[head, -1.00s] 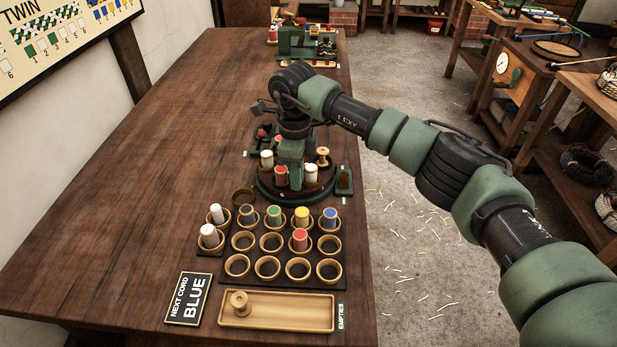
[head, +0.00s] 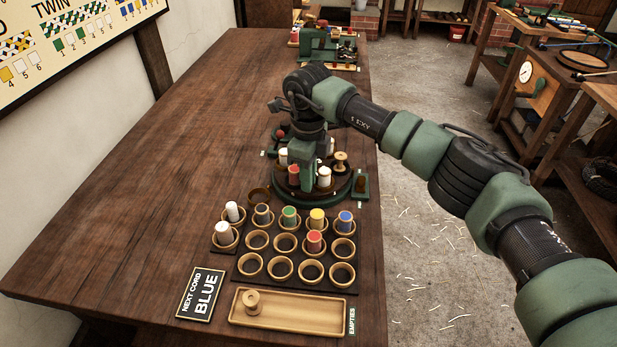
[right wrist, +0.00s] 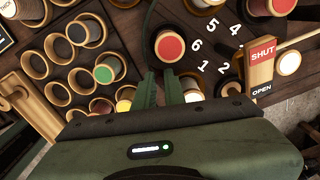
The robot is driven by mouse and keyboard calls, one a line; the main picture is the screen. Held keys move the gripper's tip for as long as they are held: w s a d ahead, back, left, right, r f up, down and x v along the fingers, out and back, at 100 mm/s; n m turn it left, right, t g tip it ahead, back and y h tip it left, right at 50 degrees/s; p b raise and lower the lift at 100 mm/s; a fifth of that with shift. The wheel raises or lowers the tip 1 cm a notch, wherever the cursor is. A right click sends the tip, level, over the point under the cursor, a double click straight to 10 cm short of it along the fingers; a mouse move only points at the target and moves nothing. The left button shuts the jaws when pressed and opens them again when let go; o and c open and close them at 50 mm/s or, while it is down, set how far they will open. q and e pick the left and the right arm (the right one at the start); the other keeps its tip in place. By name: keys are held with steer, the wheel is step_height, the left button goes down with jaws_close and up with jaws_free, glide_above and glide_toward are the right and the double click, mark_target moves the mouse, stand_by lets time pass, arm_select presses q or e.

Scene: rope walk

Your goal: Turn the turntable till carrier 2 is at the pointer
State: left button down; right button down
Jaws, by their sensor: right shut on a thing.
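The turntable (head: 290,198) is a dark round disc with a green base, bearing several spools. White numbers on it show in the right wrist view. The number 2 (right wrist: 223,68) lies by a bare wooden spool (right wrist: 231,89), also in the head view (head: 340,160). A red spool (head: 293,176) is by 6 and a white spool (head: 323,177) by 1. My right gripper (head: 308,188) points down at the near rim between these two. Its fingers (right wrist: 164,82) are shut on a turntable part that they hide. I cannot make out the pointer. My left gripper is out of view.
A SHUT/OPEN post (right wrist: 262,62) stands by the turntable. A dark rack of cups (head: 285,245) holds several spools in front. An empties tray (head: 300,325) holds one bare spool. The table's left side is clear.

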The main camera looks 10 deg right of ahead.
steer(key=c, duration=1.8)
jaws_free()
steer(key=shift+o, duration=0.2)
step_height(320, 180, up, 8)
steer(key=shift+f+b, duration=0.1)
steer(key=shift+b, duration=0.35)
